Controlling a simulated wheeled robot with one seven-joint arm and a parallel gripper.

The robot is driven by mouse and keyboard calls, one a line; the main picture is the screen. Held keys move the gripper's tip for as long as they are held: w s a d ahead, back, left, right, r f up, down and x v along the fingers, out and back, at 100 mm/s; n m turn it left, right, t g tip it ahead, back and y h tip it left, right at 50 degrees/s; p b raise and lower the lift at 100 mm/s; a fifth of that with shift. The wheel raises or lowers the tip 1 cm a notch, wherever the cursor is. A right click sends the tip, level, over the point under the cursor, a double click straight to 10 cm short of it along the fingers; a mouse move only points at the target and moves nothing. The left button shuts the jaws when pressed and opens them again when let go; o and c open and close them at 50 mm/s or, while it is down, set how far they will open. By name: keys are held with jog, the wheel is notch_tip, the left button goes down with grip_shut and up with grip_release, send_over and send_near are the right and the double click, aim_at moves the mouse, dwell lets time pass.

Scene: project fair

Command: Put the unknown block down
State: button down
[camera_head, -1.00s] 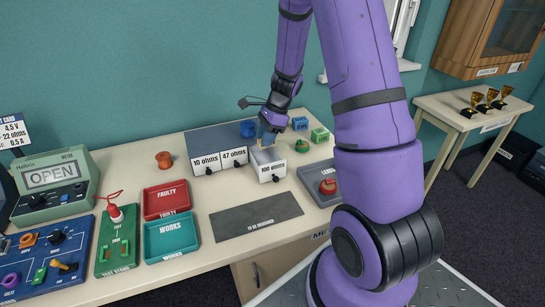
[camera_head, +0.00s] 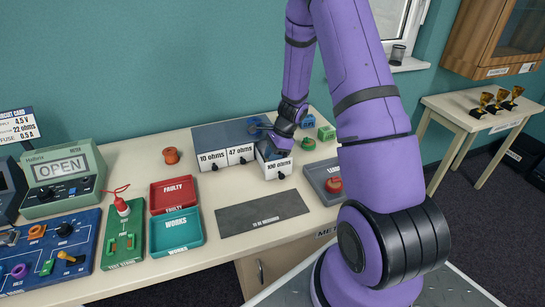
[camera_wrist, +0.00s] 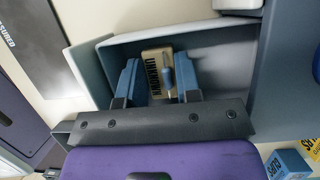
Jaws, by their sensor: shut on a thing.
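The unknown block (camera_wrist: 157,84) is a small tan piece lettered UNKNOWN, with a blue and pale part across it. In the wrist view it sits between the two blue fingers of my gripper (camera_wrist: 158,90), which is shut on it. The gripper and block are inside the grey walls of the open 100 ohms drawer (camera_head: 279,169). Whether the block touches the drawer floor I cannot tell. In the head view my gripper (camera_head: 266,149) is low over that drawer, and the block is hidden there.
The 10 ohms (camera_head: 212,162) and 47 ohms (camera_head: 240,155) drawers are closed beside it. A dark measuring mat (camera_head: 262,211) lies bare in front. Red (camera_head: 173,195) and teal (camera_head: 174,232) trays stand left. A grey leads tray (camera_head: 318,180) is to the right.

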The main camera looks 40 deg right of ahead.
jog(key=shift+f, duration=0.2)
jog(key=c, duration=1.1)
grip_release()
jog(key=shift+r, duration=0.1)
